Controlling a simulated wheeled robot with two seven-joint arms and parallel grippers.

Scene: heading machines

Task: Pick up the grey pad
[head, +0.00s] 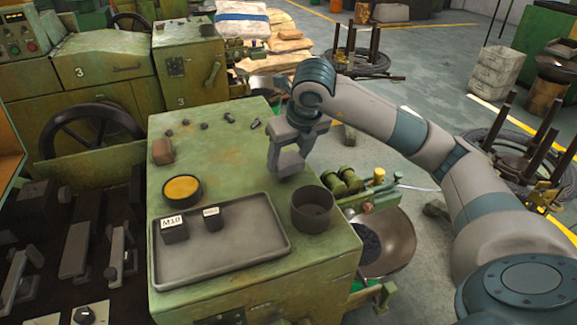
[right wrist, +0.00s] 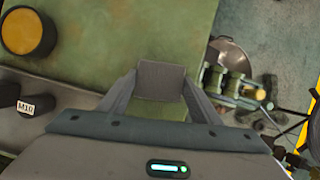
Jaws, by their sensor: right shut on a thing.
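The grey pad (right wrist: 161,77) shows in the right wrist view as a plain grey block between the two fingers of my right gripper (right wrist: 160,92). The gripper is shut on it, one finger at each side. In the head view my right gripper (head: 290,158) points down over the right side of the green machine top, behind the dark round cup. There the pad is hard to tell from the grey fingers. I cannot tell whether it touches the surface. My left gripper is not in view.
On the green top (head: 235,165) stand a grey tray (head: 235,258) with two labelled dark blocks, a dark cup (head: 313,209), a yellow-topped tin (head: 182,189), a brown block (head: 162,151) and several small dark parts. Green cylinders (head: 345,180) and a metal bowl (head: 398,243) are at the right edge.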

